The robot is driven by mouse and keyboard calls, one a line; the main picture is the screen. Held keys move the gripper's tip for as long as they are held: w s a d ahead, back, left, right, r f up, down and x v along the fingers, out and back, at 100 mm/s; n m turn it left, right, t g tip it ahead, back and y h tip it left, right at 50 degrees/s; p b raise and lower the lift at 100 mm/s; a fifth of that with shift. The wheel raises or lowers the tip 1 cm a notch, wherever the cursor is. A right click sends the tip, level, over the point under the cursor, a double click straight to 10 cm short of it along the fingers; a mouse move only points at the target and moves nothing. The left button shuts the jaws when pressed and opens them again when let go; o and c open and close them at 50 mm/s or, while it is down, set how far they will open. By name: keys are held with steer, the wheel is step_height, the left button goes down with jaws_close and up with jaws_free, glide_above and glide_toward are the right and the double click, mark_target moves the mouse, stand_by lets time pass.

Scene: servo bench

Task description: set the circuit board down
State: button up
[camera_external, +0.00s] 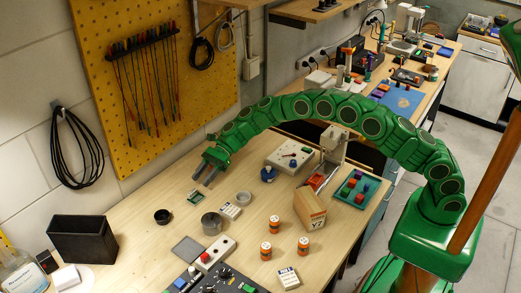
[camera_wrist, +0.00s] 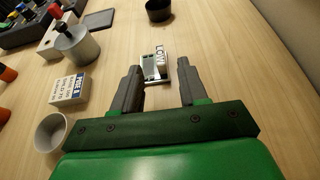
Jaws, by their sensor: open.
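The circuit board (camera_external: 194,195) is a small dark green piece lying on the wooden bench. In the wrist view the board (camera_wrist: 152,68) shows a pale labelled part on top, and it lies just beyond and between my fingertips. My gripper (camera_external: 204,178) is open above the bench, close to the board. I see neither finger closed on the board.
A grey can (camera_external: 212,224), a small labelled box (camera_external: 230,211) and a grey ring-shaped cup (camera_external: 243,198) stand near the board. A black cup (camera_external: 162,216) is to its left. Orange-banded bottles (camera_external: 266,251) stand in front. Bare wood lies left of the board.

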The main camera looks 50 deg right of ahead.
steer(key=v, duration=0.6)
steer(key=shift+d+r, duration=0.2)
steer(key=shift+d, duration=0.15)
steer(key=shift+s+r, duration=0.1)
steer(key=s+d+r+n+g+h, duration=0.1)
steer(key=s+d+r+n+h, duration=0.25)
steer(key=s, duration=0.55)
steer(key=s+d+r+n+g, duration=0.1)
steer(key=s+d+r+n, duration=0.25)
steer(key=s+r, duration=0.35)
steer(key=s+d+r+n+g+h, duration=0.1)
steer(key=s+d+r+n+h, duration=0.3)
steer(key=s, duration=0.6)
steer(key=s+d+f+n+h, duration=0.1)
steer(key=s+d+n+h, duration=0.2)
steer(key=s+d, duration=1)
steer(key=s+d+f+n+t+h, duration=0.1)
steer(key=s+d+f+n+h, duration=0.1)
steer(key=s+d, duration=1.1)
steer(key=s+n+h, duration=0.1)
steer(key=s+n, duration=0.1)
steer(key=s, duration=0.3)
steer(key=shift+s+d+f, duration=0.15)
steer(key=shift+s+d, duration=0.15)
steer(key=shift+s, duration=0.1)
